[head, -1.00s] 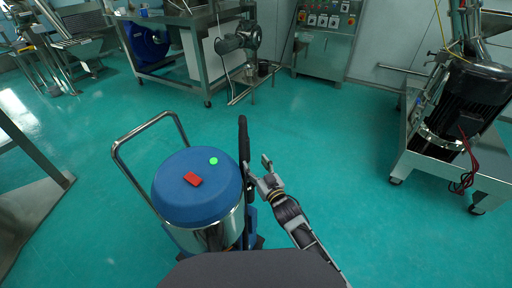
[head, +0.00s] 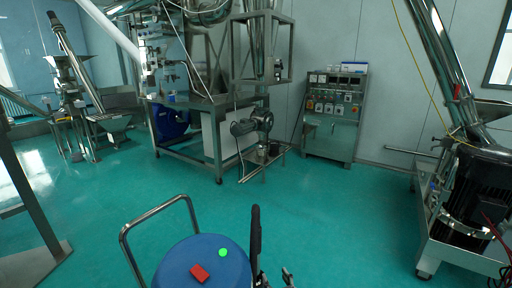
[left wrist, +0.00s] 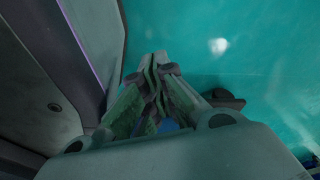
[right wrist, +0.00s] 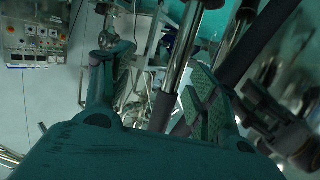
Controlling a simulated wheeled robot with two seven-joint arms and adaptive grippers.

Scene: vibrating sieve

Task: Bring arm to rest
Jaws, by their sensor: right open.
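My right gripper (head: 288,279) shows only at its tip at the bottom edge of the head view, just right of the black upright handle (head: 255,240). In the right wrist view my right gripper (right wrist: 158,62) has its fingers spread, with nothing between them. My left gripper (left wrist: 157,78) shows in the left wrist view with its fingertips together and nothing visible between them. It is not seen in the head view. The blue drum lid (head: 232,270) carries a red block (head: 200,273) and a green round spot (head: 223,252).
A bent metal push handle (head: 160,216) rises at the drum's left. A steel machine frame (head: 215,150) and a control cabinet (head: 332,120) stand at the back. A motor on a wheeled cart (head: 440,240) is at the right. The green floor between is clear.

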